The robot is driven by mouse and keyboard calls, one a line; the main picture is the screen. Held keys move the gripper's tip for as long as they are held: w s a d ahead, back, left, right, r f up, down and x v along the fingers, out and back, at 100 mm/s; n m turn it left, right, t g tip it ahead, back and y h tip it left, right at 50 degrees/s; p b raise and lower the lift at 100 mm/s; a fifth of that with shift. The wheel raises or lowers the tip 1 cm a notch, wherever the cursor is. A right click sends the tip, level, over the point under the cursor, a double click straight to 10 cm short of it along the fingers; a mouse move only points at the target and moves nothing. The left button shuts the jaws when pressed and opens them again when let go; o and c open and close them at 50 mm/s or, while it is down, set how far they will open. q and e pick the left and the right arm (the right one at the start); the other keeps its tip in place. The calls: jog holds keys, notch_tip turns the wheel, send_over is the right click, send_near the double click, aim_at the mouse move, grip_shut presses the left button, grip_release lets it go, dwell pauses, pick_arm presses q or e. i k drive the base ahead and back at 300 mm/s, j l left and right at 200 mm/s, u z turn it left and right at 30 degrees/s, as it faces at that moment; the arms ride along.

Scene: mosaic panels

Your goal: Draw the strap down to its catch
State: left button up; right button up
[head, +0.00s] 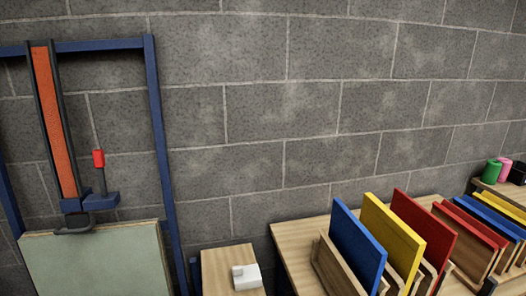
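An orange strap (54,120) runs down between two dark rails from the top bar of a blue frame (160,140) at the left of the head view. At its lower end is a blue block (100,201) with a red-tipped upright lever (99,160). A dark loop-shaped piece (73,228) sits just below, at the top edge of a pale green panel (95,262). I cannot tell which part is the catch, or whether the strap is fastened. Neither of my grippers is in view.
A wooden table (300,236) at the lower right bears racks of blue, yellow and red panels (392,230). A small white object (247,277) rests on a lower wooden surface (222,268). Green, pink and black items (490,171) stand at the far right. A block wall (270,120) closes the back.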

aim_at(79, 222)
jog(key=u, duration=1.25)
